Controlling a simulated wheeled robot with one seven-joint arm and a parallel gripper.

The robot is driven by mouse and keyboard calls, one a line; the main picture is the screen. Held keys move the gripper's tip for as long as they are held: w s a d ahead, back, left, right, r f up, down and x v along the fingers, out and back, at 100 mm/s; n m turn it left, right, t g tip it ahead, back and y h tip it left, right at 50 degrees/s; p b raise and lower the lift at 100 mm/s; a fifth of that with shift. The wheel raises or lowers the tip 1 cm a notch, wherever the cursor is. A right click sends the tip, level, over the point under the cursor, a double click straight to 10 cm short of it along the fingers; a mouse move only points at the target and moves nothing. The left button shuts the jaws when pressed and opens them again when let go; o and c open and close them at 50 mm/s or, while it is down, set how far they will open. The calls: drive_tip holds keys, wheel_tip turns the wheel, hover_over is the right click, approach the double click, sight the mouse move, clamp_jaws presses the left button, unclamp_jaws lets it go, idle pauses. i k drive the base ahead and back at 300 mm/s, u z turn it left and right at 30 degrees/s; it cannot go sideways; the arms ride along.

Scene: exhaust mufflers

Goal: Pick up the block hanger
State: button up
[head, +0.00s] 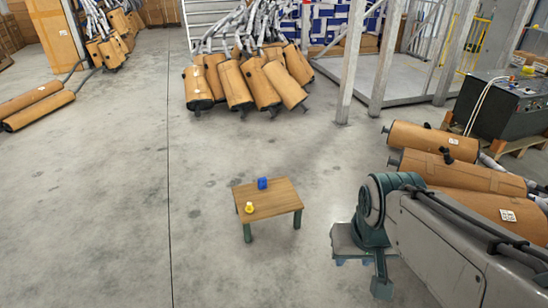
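A small blue block-like object (262,183) stands near the back edge of a low wooden table (275,203). It is the likeliest block hanger, but it is too small for its shape to be sure. A small yellow object (249,207) sits near the table's front left edge. My arm reaches in from the lower right and ends to the right of the table, apart from it. My gripper (381,286) seems to point down at the arm's end; its fingers are not clear, and nothing is seen held in it.
Brown mufflers (462,172) lie at the right, beside a dark machine (503,104) on a pallet. More mufflers (247,82) are piled at the back, near metal posts (352,60). The concrete floor is clear left of and in front of the table.

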sight(262, 183)
drive_tip(key=z, duration=0.05)
drive_tip(key=i, duration=1.6)
drive_tip(key=u, duration=0.45)
drive_tip(key=i, duration=1.3)
drive_tip(key=u, duration=0.2)
